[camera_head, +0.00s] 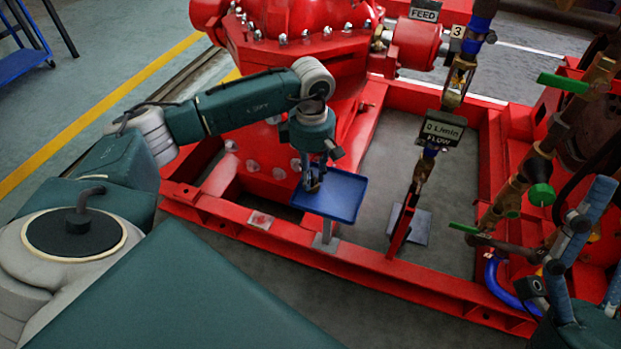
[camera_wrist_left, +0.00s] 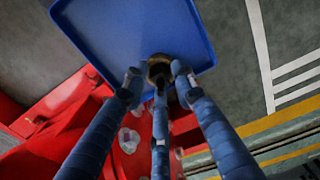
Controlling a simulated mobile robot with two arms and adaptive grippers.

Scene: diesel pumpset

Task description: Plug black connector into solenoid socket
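My left gripper (camera_head: 313,184) is over the left part of a small blue tray (camera_head: 345,196), pointing down. In the left wrist view its three blue fingers (camera_wrist_left: 160,80) close around a dark, round, brownish piece (camera_wrist_left: 158,66), which seems to be the black connector. The fingers hide part of it, and I cannot tell whether it touches the tray. My right gripper (camera_head: 585,245) is at the right edge of the head view, its blue fingers spread apart, partly cut off. I cannot pick out the solenoid socket.
A red frame (camera_head: 400,279) surrounds the tray. A flow display (camera_head: 441,131) on a pipe stands to its right. Brass pipes with green handles (camera_head: 562,83) crowd the right side. A blue hose (camera_head: 497,277) lies low near my right gripper. A red pump housing (camera_head: 300,60) stands behind my left arm.

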